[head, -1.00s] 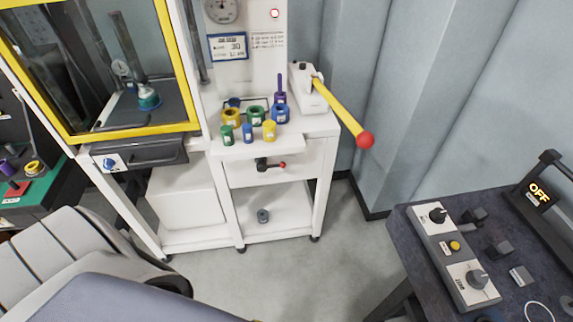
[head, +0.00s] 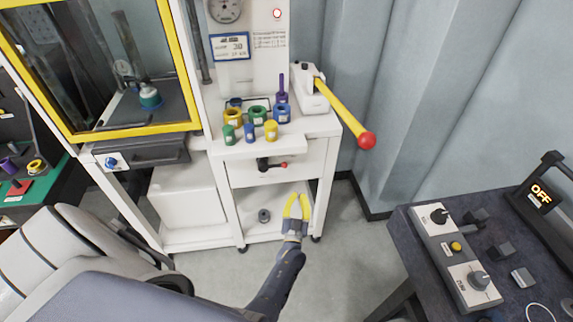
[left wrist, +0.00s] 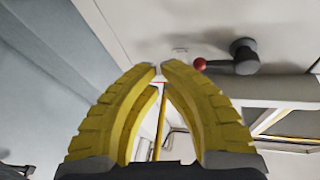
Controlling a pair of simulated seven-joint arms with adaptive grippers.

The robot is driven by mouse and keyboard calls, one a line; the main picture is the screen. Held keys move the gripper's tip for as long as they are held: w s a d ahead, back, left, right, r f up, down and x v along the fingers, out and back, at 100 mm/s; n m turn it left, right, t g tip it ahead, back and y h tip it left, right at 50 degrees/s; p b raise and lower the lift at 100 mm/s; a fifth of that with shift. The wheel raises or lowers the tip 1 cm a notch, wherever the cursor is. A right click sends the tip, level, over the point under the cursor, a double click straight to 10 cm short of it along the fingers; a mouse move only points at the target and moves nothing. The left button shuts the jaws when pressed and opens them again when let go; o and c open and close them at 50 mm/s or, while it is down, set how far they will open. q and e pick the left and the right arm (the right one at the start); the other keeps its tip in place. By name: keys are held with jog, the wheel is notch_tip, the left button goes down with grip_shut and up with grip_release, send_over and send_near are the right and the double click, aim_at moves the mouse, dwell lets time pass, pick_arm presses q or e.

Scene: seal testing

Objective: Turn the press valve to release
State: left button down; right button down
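The press valve (head: 263,163) is a small black lever with a red ball end, on the white front panel of the press stand. In the head view its lever points right. It also shows in the left wrist view (left wrist: 243,58), upper right of the fingers, with the red ball to the left of the hub. My left gripper (head: 298,198) has yellow fingers and stands below and slightly right of the valve, apart from it. Its fingers (left wrist: 160,70) have a narrow gap between the tips and hold nothing. My right gripper is not in view.
A yellow pump handle (head: 342,112) with a red ball juts out right of the stand. Several coloured rings and cylinders (head: 257,115) sit on its ledge. A dark table (head: 408,237) with a control box (head: 450,258) is at the right. Floor between is clear.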

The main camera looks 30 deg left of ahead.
aim_at(286, 164)
pick_arm(q)
jog(key=s+a+r+n+y, duration=0.1)
jog(key=s+a+r+y, duration=0.2)
jog(key=r+y, duration=0.1)
jog(key=shift+r+t+y, duration=0.3)
jog(key=shift+r+y, duration=0.1)
jog(key=shift+r, duration=0.45)
jog(key=shift+x, duration=4.85)
jog(key=shift+f, duration=0.1)
jog(key=shift+f+m+h, duration=0.2)
jog(key=shift+m+h, duration=0.2)
jog(key=shift+m, duration=0.2)
